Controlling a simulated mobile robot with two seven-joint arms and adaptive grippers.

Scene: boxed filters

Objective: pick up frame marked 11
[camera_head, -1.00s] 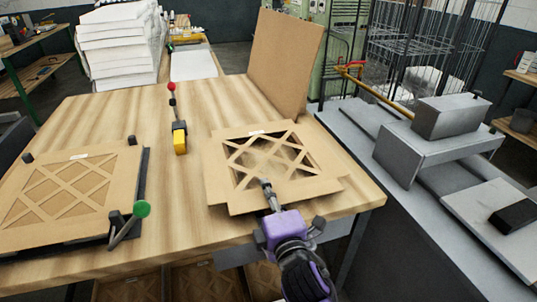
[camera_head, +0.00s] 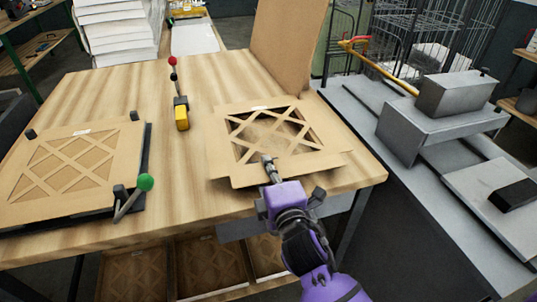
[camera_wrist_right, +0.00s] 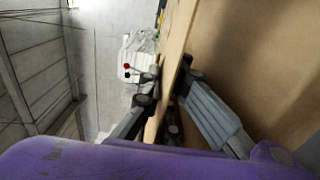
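A cardboard frame with a diamond lattice (camera_head: 240,165) lies near the front right edge of the wooden table, with a small label at its far side that is too small to read. My right gripper (camera_head: 268,160) is at its near edge. In the right wrist view my gripper (camera_wrist_right: 170,88) has one finger on each side of the cardboard edge (camera_wrist_right: 177,45), and both fingertips appear to press on it. A second lattice frame (camera_head: 25,208) lies on a dark holder at the table's left. I cannot read any number 11. My left gripper is out of view.
A green-knobbed clamp (camera_head: 145,183) stands beside the left frame. A yellow-based device with a red knob (camera_head: 181,118) stands between the frames. A tall cardboard sheet (camera_head: 285,50) stands behind. A grey metal bench (camera_head: 400,170) is on the right. Lattice pieces (camera_head: 208,265) lie below the tabletop.

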